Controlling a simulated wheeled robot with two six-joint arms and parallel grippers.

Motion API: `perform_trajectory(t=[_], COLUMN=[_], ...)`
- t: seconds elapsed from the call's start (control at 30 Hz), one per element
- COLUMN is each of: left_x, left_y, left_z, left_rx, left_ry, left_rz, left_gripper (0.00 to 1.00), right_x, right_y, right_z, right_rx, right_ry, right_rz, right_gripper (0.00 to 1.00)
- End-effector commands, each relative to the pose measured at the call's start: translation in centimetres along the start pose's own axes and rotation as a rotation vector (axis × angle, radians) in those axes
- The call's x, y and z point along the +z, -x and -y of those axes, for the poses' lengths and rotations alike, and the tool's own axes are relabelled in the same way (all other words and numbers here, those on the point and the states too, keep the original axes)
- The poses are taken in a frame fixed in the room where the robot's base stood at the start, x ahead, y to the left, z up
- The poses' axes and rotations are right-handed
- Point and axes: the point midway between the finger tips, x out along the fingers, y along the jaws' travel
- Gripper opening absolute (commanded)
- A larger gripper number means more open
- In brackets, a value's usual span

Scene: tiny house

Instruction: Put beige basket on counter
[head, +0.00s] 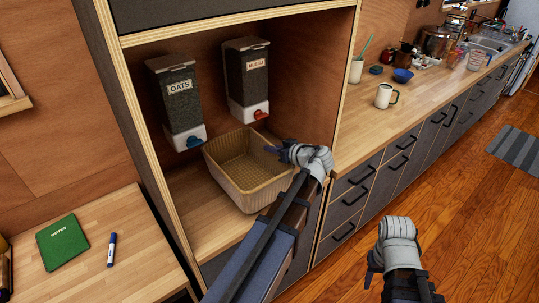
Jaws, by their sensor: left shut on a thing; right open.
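The beige basket (228,178) stands on the shelf of an open cabinet niche, below two dispensers. It is upright and looks empty. My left gripper (278,150) is at the basket's right rim and is shut on it. My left arm crosses in front of the basket's lower right side and hides part of it. The wooden counter (345,145) begins just right of the niche's side panel. My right gripper (372,268) is open and empty over the floor at the lower right.
The oats dispenser (178,105) and muesli dispenser (247,80) hang above the basket. The niche's right panel (345,60) separates it from the counter. A white mug (383,96), blue bowl (403,75) and cup (356,70) stand on the counter; its near end is clear.

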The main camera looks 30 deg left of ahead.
Motion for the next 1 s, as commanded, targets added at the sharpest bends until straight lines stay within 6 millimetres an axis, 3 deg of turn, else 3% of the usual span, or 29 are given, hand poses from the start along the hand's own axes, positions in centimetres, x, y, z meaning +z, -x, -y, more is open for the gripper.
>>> perform_trajectory(t=[0.13, 0.4, 0.83, 0.87, 1.0], left_x=[-0.6, 2.9, 3.1, 3.2, 3.0], left_y=[-1.3, -2.5, -2.5, -2.5, -2.5], left_z=[0.1, -0.3, -0.4, -0.4, -0.3], left_rx=[-0.003, 0.0, -0.001, 0.0, 0.0], left_ry=[-0.001, -0.002, -0.001, 0.0, 0.0], left_rz=[-0.001, -0.002, -0.002, 0.0, 0.0], left_gripper=[0.0, 0.0, 0.0, 0.08, 0.24], right_x=[0.0, -0.2, -0.2, -0.2, -0.2], right_y=[0.0, -3.7, -3.9, -3.9, -3.8], right_z=[0.0, 0.3, 0.4, 0.4, 0.4], right_rx=[0.0, 0.0, 0.0, 0.0, 0.0], right_ry=[0.0, 0.0, 0.0, 0.0, 0.0], right_rz=[0.0, 0.0, 0.0, 0.0, 0.0], right_gripper=[0.5, 0.5, 0.5, 0.5, 0.5])
